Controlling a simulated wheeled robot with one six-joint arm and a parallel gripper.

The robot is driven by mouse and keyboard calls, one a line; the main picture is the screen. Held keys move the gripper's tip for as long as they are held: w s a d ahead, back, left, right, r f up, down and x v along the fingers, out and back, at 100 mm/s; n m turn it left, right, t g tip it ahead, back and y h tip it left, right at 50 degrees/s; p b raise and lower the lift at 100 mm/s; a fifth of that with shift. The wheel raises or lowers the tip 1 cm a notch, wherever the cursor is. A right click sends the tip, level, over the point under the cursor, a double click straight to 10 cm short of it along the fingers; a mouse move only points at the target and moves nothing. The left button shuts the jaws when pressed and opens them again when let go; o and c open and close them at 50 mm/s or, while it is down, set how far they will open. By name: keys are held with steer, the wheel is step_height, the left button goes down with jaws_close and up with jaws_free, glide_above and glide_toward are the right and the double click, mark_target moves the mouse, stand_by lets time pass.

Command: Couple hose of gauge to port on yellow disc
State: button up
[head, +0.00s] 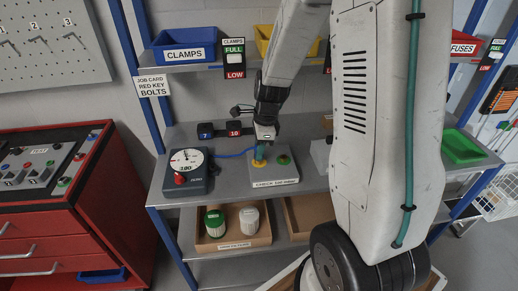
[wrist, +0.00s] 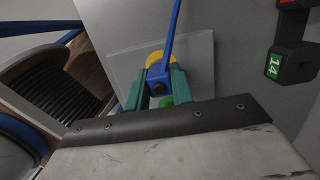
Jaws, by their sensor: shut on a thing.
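The gauge (head: 186,170) is a dark box with a white dial and a red knob, on the left of the bench shelf. Its blue hose (head: 236,154) runs right to my gripper (head: 260,156). In the wrist view my gripper (wrist: 158,84) has green fingers shut on the blue hose end (wrist: 158,74). The yellow disc (head: 259,165) is on a grey block (head: 262,184), directly below the fingertips. It shows partly behind the hose end in the wrist view (wrist: 154,58). The port is hidden; I cannot tell whether the hose end touches it.
Black blocks marked 7 (head: 206,131) and 10 (head: 234,129) stand behind. A wooden tray (head: 262,238) with two canisters is on the shelf below. A red cabinet (head: 70,200) stands left.

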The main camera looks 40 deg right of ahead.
steer(key=shift+r, duration=2)
